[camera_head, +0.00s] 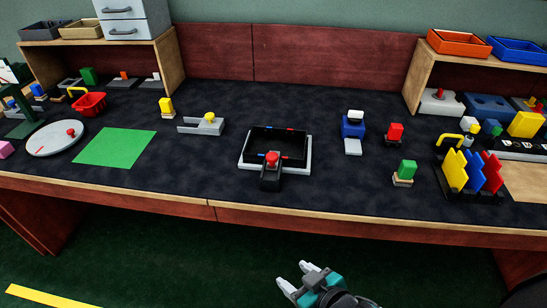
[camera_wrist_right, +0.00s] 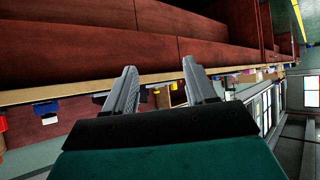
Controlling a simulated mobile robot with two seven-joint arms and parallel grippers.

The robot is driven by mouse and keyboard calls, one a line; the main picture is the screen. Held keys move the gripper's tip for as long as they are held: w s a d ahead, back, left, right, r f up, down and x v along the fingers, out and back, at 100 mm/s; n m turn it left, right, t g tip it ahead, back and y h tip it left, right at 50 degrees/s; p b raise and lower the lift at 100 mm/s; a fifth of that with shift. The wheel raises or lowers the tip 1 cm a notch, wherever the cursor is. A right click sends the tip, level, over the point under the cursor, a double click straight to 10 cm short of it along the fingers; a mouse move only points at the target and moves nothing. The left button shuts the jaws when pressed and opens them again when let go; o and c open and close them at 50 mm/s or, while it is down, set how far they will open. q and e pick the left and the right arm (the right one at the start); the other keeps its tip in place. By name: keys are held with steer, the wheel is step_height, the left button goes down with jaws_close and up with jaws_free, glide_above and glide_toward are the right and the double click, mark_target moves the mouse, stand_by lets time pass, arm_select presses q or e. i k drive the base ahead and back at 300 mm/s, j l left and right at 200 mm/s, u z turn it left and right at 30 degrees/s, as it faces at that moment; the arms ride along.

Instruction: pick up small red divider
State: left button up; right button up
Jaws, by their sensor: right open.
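The small red divider (camera_head: 492,173) stands upright in a dark rack (camera_head: 478,196) on the right side of the table. It is the rightmost of a row, beside a blue divider (camera_head: 474,172) and a yellow divider (camera_head: 454,170). My right gripper (camera_head: 295,274) is open and empty, low in front of the table's front edge and well to the left of the rack. The right wrist view shows its two fingers (camera_wrist_right: 160,66) apart with nothing between them. The divider cannot be made out in that view. My left gripper is not in view.
The table's wooden front edge (camera_head: 330,225) lies between my right gripper and the tabletop. A black tray (camera_head: 276,143) sits mid-table.

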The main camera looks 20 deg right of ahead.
mark_target(491, 168)
steer(key=z, duration=2.25)
steer(key=i+l, duration=0.15)
steer(key=l, duration=0.2)
steer(key=i+l, duration=0.15)
steer(key=l, duration=0.2)
steer(key=i+l+u, duration=0.1)
steer(key=l, duration=0.25)
steer(key=i+l, duration=0.25)
steer(key=l, duration=0.1)
